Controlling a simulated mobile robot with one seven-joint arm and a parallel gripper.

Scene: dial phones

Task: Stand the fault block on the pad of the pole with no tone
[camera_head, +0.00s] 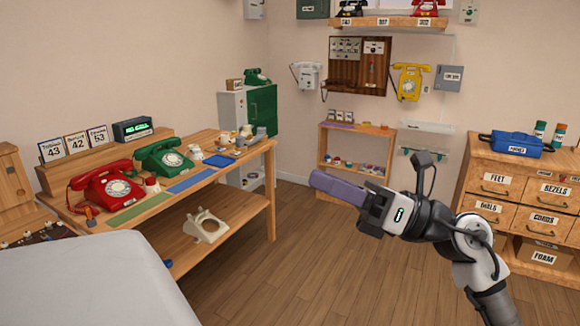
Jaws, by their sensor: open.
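My gripper (343,189) is held out over the wood floor, right of the workbench, pointing left. It is open; its purple-grey end is seen side-on, and nothing is clearly held in it. I cannot pick out a fault block, or a pole with its pad. A red dial phone (108,187) and a green dial phone (163,158) stand on the workbench (262,146). A flat green mat (139,204) and a blue mat (192,181) lie along its front edge. On the back wall hang a grey phone (306,75) and a yellow phone (408,82).
A cream phone shell (205,226) sits on the bench's lower shelf. A small shelf unit (355,140) stands by the back wall. A drawer cabinet (516,188) with a blue toolbox (517,144) is at the right. The floor (330,262) between is clear.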

